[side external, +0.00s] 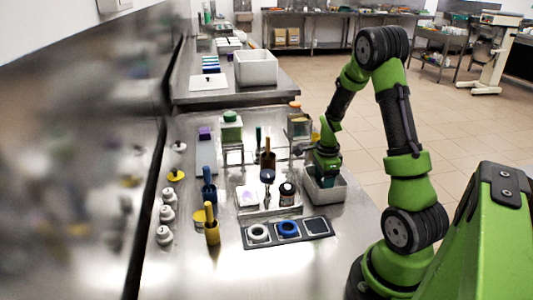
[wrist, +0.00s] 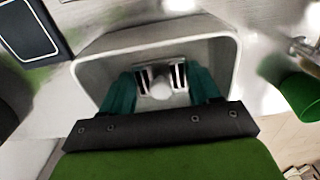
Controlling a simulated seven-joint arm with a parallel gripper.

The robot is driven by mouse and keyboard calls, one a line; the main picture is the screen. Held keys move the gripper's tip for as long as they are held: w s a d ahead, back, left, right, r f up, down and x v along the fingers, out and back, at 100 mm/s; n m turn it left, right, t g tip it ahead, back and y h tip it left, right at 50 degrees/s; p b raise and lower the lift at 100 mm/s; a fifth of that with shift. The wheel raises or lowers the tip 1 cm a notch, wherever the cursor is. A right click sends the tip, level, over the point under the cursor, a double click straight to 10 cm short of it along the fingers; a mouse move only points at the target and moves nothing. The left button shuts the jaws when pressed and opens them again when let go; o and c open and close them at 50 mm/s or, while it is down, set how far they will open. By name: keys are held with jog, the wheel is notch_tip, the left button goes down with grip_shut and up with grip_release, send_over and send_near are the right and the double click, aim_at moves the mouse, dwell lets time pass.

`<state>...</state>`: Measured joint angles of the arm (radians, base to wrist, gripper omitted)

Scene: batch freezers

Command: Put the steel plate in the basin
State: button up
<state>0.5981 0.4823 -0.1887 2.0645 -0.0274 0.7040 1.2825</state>
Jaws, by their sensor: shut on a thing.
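The basin (side external: 341,193) is a pale grey rectangular tub at the right edge of the steel table, and its rim (wrist: 92,72) fills the middle of the wrist view. My gripper (side external: 325,182) points down into the basin's opening. In the wrist view my gripper (wrist: 161,78) is shut on a small pale thing, which I take to be the steel plate (wrist: 160,89). It is blurred and mostly hidden between the fingers, inside the outline of the basin. I cannot tell whether it touches the basin floor. In the side view the fingers and basin wall hide it.
A dark tray (side external: 288,232) with a white ring and a blue ring lies in front of the basin. A dark-lidded jar (side external: 287,194) stands left of the basin. Blue (side external: 209,190) and yellow (side external: 212,232) handled tools stand farther left. The table's front is clear.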

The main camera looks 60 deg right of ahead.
jog(key=shift+f, duration=0.15)
jog(key=o, duration=1.1)
notch_tip(320, 180, up, 12)
jog(key=w+a+r+n+t, duration=0.1)
jog(key=a+r+n+t, duration=0.1)
jog(key=a+r+n, duration=0.4)
jog(key=w+a+r+n+t, duration=0.1)
jog(key=w+a+n, duration=0.15)
jog(key=a, duration=0.45)
jog(key=shift+s+a+r+n+t+y, duration=0.35)
jog(key=shift+s+a+r+n+t, duration=0.6)
jog(key=shift+a+n, duration=1.55)
jog(key=shift+s+a+r+n+t+y, duration=0.4)
jog(key=shift+s+a+r+n, duration=0.55)
jog(key=shift+a+n, duration=1.55)
jog(key=shift+s+a+r+n+t+y, duration=0.25)
jog(key=shift+s+a+r+n+t, duration=0.4)
jog(key=shift+s+a+n, duration=1.3)
